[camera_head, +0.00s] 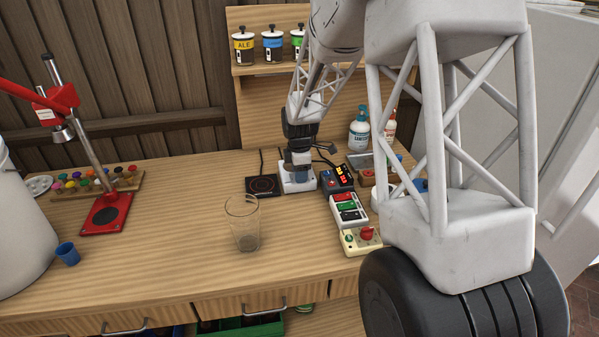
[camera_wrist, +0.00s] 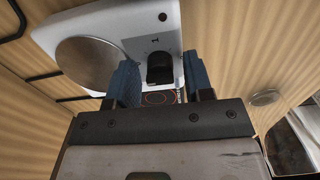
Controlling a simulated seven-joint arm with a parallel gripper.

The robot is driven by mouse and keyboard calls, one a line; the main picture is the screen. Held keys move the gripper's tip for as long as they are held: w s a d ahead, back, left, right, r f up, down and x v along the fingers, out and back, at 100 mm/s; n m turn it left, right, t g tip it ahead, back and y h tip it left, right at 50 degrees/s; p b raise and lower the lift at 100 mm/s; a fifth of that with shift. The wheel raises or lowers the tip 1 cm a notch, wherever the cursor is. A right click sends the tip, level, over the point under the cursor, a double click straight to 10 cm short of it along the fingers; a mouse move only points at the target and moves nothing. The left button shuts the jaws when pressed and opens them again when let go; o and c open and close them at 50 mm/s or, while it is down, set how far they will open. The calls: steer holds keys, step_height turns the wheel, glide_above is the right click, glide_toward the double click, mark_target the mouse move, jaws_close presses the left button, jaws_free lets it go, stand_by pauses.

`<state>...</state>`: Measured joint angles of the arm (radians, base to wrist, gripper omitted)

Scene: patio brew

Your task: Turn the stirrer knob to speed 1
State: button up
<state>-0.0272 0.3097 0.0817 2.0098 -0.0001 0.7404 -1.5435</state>
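The stirrer (camera_head: 297,186) is a white unit on the bench, below my gripper (camera_head: 300,160) in the head view. In the wrist view the stirrer (camera_wrist: 172,17) shows a round metal plate, a small dark red dot and a black knob (camera_wrist: 160,68). My gripper (camera_wrist: 158,64) is open there, with one blue finger on each side of the knob. Gaps show between knob and fingers, and I cannot tell how deep the fingers reach. In the head view my gripper hides the knob.
A black hot plate (camera_head: 262,186) is close left of the stirrer. A dark box with a lit display (camera_head: 341,175) stands close right. A glass beaker (camera_head: 243,225) stands nearer the front. Bottles (camera_head: 359,133) stand behind right. The bench is clear at left centre.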

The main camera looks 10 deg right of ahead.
steer(key=c, duration=0.8)
steer(key=shift+o, duration=0.2)
steer(key=shift+m, duration=0.3)
steer(key=m, duration=0.3)
steer(key=shift+m, duration=0.4)
steer(key=m, duration=0.4)
steer(key=shift+m, duration=0.3)
steer(key=m, duration=0.4)
steer(key=shift+m, duration=2.2)
